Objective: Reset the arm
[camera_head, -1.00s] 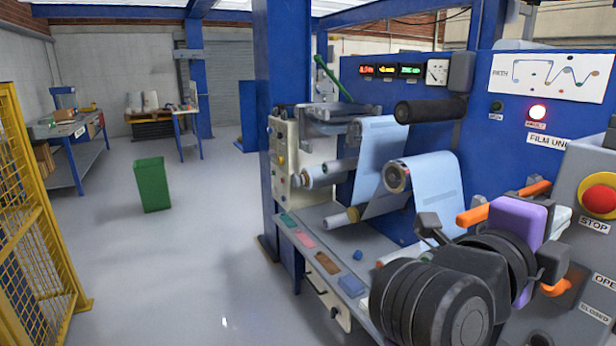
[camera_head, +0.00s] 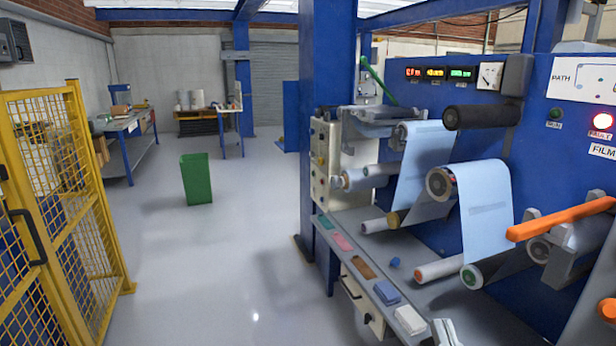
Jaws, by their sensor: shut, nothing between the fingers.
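My gripper and arm do not show clearly in the head camera view. The film machine (camera_head: 440,125) stands on the right, with a blue panel, several rollers and pale blue film (camera_head: 487,215) over them. A dark roller (camera_head: 482,116) sits above the film. An orange bar (camera_head: 560,218) juts out at the right. A small pale grey piece (camera_head: 445,332) shows at the bottom edge; I cannot tell what it is.
A ledge in front of the machine holds several small coloured blocks, including a white one (camera_head: 409,320). A yellow mesh fence (camera_head: 50,180) stands at left. A green bin (camera_head: 196,178) stands on open grey floor (camera_head: 215,270). A workbench (camera_head: 128,128) is farther back.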

